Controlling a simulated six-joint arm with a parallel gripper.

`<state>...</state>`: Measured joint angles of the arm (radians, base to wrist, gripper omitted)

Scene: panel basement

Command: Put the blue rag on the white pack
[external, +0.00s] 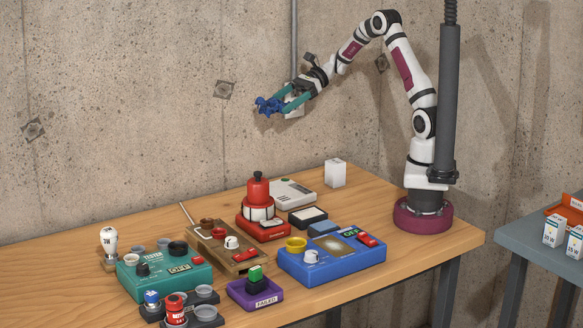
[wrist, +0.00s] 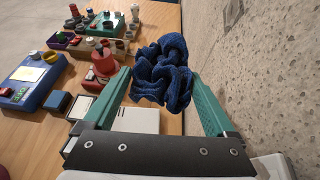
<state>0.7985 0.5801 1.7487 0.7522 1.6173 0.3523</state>
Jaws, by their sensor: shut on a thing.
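The crumpled dark blue rag (external: 268,105) is held between the teal fingers of my gripper (external: 282,104), high above the table and near the wall. In the wrist view the rag (wrist: 163,72) bulges between the fingertips. A low, flat white pack (external: 293,193) lies at the back of the table, partly hidden behind the red device. In the wrist view the white pack (wrist: 137,120) shows below the fingers, partly covered by my gripper. The rag and the pack are well apart.
A small white box (external: 335,173) stands right of the pack. A red device (external: 259,209) with a tall knob stands in front. A black-framed pad (external: 308,216), blue block (external: 324,228) and blue meter (external: 333,259) lie nearer. The back wall (external: 130,110) is close to the rag.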

